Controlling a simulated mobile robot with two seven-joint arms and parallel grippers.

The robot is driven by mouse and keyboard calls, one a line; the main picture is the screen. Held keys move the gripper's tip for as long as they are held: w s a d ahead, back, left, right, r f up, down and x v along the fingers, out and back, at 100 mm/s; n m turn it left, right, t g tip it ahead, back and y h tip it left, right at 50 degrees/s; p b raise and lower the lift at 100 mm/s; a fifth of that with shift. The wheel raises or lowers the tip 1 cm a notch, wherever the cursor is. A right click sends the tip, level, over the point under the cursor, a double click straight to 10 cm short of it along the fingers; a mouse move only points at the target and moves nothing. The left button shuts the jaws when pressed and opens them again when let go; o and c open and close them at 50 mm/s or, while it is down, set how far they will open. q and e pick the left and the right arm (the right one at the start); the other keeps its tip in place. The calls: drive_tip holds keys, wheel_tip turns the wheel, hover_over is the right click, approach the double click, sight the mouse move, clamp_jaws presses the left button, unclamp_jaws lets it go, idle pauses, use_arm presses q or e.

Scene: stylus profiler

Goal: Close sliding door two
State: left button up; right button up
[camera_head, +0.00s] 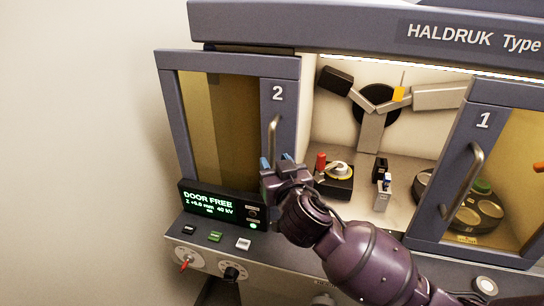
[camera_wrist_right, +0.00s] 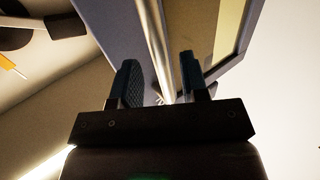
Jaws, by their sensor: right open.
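Sliding door two (camera_head: 284,125) is a blue-grey framed door with an amber window and a "2" on its right post. It stands at the left of the cabinet, and a wide opening shows to its right. Its vertical bar handle (camera_head: 273,137) is on that post. My right gripper (camera_head: 276,162) is at the lower end of the handle. In the right wrist view the handle (camera_wrist_right: 155,45) runs between the two open fingers (camera_wrist_right: 160,85), apparently without both touching it. My left gripper is not in view.
Door one (camera_head: 455,150) stands at the right with its own handle (camera_head: 474,165). Inside the opening are a stage with a red knob (camera_head: 320,161) and small blocks. A display reading "DOOR FREE" (camera_head: 212,203) and a control panel with buttons and knobs (camera_head: 215,237) lie below door two.

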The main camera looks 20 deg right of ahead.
drive_tip(key=shift+w, duration=1.3)
clamp_jaws()
